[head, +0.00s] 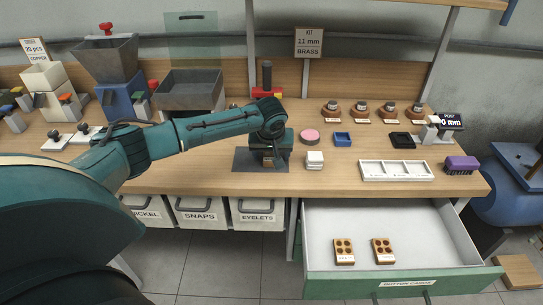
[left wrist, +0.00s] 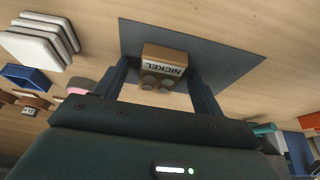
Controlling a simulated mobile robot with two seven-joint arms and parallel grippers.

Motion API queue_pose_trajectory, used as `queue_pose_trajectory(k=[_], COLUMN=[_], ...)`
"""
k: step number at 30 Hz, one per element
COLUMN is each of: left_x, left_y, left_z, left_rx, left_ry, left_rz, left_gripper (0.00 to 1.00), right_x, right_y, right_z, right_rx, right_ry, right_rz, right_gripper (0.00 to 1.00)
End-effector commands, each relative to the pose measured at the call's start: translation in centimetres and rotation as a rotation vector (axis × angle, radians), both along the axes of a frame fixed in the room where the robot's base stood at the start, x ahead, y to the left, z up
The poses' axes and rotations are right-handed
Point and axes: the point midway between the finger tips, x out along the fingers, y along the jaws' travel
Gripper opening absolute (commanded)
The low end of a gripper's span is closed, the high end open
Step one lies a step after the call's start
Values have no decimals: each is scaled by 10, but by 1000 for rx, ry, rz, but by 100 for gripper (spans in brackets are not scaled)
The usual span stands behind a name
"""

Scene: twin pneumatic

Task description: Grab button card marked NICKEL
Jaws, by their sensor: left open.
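In the left wrist view a tan button card marked NICKEL (left wrist: 165,55) sits on a dark grey mat (left wrist: 222,45), with round buttons on its face. My left gripper (left wrist: 160,75) is open, with one finger on each side of this card; I cannot tell whether they touch it. In the head view my left gripper (head: 272,153) points down over the same mat (head: 245,165) and mostly hides the card. Two other button cards (head: 344,252) (head: 382,251) lie in the open drawer (head: 420,235). My right gripper is not in view.
A stack of white squares (head: 314,160), a pink round pad (head: 309,136) and a blue tray (head: 342,139) stand just right of the mat. A white compartment tray (head: 396,171) and a purple brush (head: 461,165) are farther right. Labelled bins (head: 257,213) hang below the bench edge.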

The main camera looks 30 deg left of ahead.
Motion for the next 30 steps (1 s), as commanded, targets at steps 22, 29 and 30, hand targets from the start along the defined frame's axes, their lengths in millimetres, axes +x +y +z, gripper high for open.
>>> queue_pose_trajectory(k=[22,29,30], left_x=[0,0,0], left_y=[0,0,0], left_z=[1,2,4], left_rx=[0,1,1], left_ry=[0,-1,-1], left_rz=[0,0,0], left_gripper=[21,17,17], right_x=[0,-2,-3], right_y=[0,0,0], right_z=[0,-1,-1], right_rx=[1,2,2], right_ry=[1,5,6], right_rz=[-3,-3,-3], right_gripper=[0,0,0])
